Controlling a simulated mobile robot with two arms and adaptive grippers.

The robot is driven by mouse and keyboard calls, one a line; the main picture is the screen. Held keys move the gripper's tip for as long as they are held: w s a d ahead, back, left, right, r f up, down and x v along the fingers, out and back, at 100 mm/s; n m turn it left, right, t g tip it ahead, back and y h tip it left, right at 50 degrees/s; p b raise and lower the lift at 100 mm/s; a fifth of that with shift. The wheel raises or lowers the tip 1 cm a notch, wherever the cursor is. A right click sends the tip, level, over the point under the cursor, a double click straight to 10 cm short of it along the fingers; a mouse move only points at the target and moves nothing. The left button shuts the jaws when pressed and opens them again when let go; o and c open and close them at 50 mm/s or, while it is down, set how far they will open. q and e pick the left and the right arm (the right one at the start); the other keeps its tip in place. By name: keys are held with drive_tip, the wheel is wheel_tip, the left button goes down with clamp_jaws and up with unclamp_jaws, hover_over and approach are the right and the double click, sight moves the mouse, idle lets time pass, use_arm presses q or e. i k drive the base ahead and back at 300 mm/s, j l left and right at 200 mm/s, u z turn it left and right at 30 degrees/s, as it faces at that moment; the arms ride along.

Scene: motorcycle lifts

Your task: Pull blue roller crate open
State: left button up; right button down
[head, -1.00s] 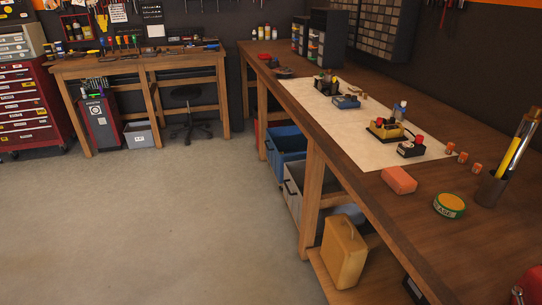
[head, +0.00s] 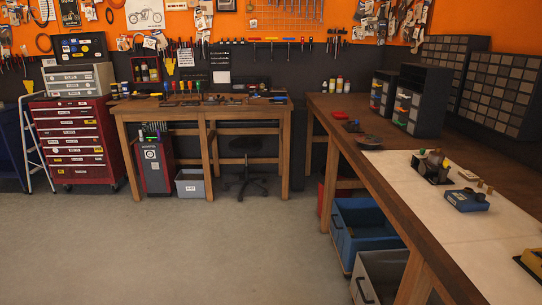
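The blue roller crate (head: 368,238) stands on the floor under the long wooden workbench at the right in the head view. Its open top and its near side show, with a dark handle on the side facing the aisle. The bench top and legs hide its far part. Neither of my grippers is in the picture.
A grey crate (head: 382,276) stands just in front of the blue one, and a red bin (head: 338,192) behind it. The long workbench (head: 400,200) overhangs them. A stool (head: 244,175) and a light grey bin (head: 192,186) are by the back bench. The floor (head: 200,255) at left is clear.

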sight(373, 231)
drive_tip(key=i+j, duration=0.1)
drive_tip(key=i, duration=1.65)
